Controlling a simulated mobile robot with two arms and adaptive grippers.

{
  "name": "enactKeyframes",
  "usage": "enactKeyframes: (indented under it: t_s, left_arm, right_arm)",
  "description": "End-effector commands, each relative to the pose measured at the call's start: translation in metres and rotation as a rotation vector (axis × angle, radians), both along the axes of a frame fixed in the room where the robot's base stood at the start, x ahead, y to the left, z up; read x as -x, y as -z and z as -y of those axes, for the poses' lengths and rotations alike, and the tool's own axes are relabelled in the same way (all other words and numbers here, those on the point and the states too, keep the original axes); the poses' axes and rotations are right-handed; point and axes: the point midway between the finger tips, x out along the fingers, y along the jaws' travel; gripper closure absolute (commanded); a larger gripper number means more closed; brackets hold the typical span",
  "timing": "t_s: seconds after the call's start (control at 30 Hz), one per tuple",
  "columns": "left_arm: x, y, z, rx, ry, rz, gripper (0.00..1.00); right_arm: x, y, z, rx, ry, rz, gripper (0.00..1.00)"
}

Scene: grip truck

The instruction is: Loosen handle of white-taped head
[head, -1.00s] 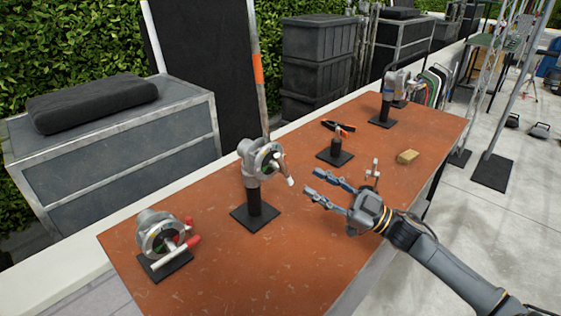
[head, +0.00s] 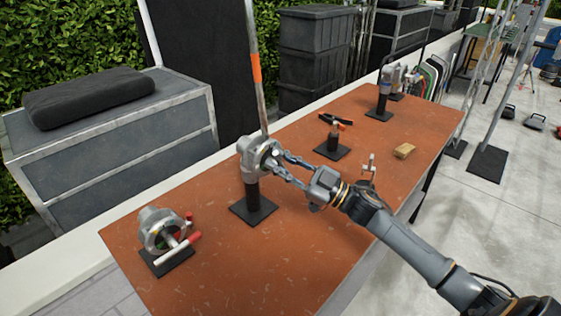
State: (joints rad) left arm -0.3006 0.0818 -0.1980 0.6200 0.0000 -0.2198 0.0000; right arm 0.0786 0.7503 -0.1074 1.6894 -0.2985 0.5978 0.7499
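The middle grip head (head: 248,158) is silver-grey and stands on a black post with a square base on the orange-brown table. Its white-ended handle is now mostly hidden behind my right gripper. My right gripper (head: 277,162) comes from the right and its fingertips are at the face of this head, around or beside the handle; I cannot tell if they touch it. A gap shows between its two fingers, so it looks open. Another head (head: 158,228) with a red-and-white handle (head: 180,247) sits at the near left. My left gripper is out of view.
The table (head: 240,255) also bears a small stand (head: 334,142), a black-and-orange clamp (head: 335,121), a tan block (head: 404,151) and another head on a post (head: 384,90) at the far end. A striped pole (head: 257,75) rises behind the middle head.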

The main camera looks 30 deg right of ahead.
Motion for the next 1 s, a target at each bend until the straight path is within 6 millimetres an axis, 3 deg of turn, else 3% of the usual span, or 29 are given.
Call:
enactKeyframes:
  t_s: [0.03,0.07,1.0]
  left_arm:
    - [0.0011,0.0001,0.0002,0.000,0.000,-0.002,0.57]
    - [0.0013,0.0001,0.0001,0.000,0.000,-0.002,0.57]
    - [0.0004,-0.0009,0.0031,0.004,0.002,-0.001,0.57]
  right_arm:
    - [0.0001,0.0000,0.0001,0.000,0.000,0.000,0.94]
    - [0.0001,0.0001,0.0001,0.000,0.000,0.000,1.00]
    - [0.0011,0.0025,-0.0020,0.055,-0.004,0.015,1.00]
